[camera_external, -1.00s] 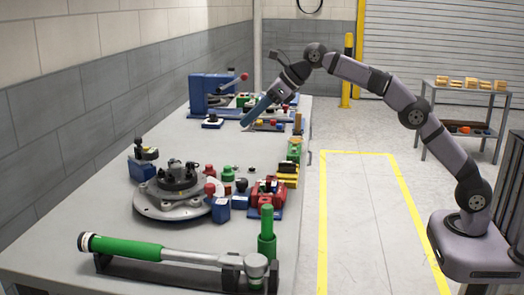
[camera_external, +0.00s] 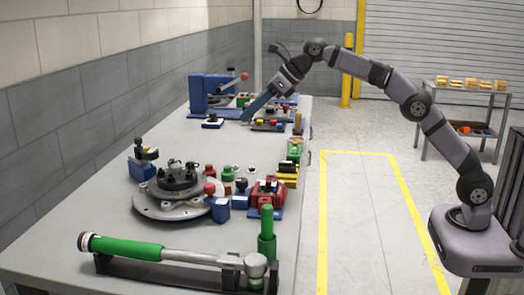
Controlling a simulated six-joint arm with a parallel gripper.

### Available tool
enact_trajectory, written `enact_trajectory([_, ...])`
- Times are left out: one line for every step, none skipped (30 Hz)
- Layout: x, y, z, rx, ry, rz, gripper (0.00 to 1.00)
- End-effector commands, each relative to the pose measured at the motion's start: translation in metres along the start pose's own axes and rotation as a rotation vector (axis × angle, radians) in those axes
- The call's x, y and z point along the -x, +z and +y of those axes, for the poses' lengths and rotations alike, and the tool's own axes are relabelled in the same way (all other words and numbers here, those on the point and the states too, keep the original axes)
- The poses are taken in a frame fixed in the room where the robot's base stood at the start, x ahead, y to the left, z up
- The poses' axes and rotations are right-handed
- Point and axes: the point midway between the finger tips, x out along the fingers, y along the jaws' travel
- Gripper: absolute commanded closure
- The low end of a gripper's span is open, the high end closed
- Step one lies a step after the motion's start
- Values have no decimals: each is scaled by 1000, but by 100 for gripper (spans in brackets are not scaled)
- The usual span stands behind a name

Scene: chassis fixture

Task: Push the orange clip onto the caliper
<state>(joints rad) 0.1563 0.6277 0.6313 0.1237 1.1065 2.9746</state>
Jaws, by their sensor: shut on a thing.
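My gripper (camera_external: 245,121) is over the far part of the grey workbench, pointing down and to the left. Its end shows as a long narrow blue shape, seen nearly edge-on. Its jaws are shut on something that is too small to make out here. The tip looks close to the blue base of the lever device at the back, but I cannot tell whether it touches. I cannot pick out the orange clip or the caliper with certainty at this size.
A blue lever device (camera_external: 206,93) stands behind the tip. A small fixture with coloured parts (camera_external: 272,121) lies right of it. Nearer are a round grey plate (camera_external: 155,211), a red block (camera_external: 268,193) and a green-handled wrench (camera_external: 125,247) on a black rack. Bare bench lies along the left.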

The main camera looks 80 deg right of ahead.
Motion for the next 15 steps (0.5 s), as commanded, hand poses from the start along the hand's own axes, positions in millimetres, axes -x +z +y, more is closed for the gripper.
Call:
enact_trajectory([2,2,0,0,0,0,100])
enact_trajectory([2,2,0,0,0,-1,100])
enact_trajectory([2,2,0,0,0,-1,100])
enact_trajectory([2,2,0,0,0,-1,100])
enact_trajectory([2,2,0,0,0,-1,100])
enact_trajectory([2,2,0,0,0,-1,100])
enact_trajectory([2,2,0,0,0,-1,100])
enact_trajectory([2,2,0,0,0,-1,100])
enact_trajectory([2,2,0,0,0,-1,100])
enact_trajectory([3,3,0,0,0,-1,100])
enact_trajectory([3,3,0,0,0,-1,100])
enact_trajectory([4,4,0,0,0,-1,100])
enact_trajectory([5,5,0,0,0,-1,100])
enact_trajectory([6,6,0,0,0,-1,100])
enact_trajectory([7,7,0,0,0,-1,100])
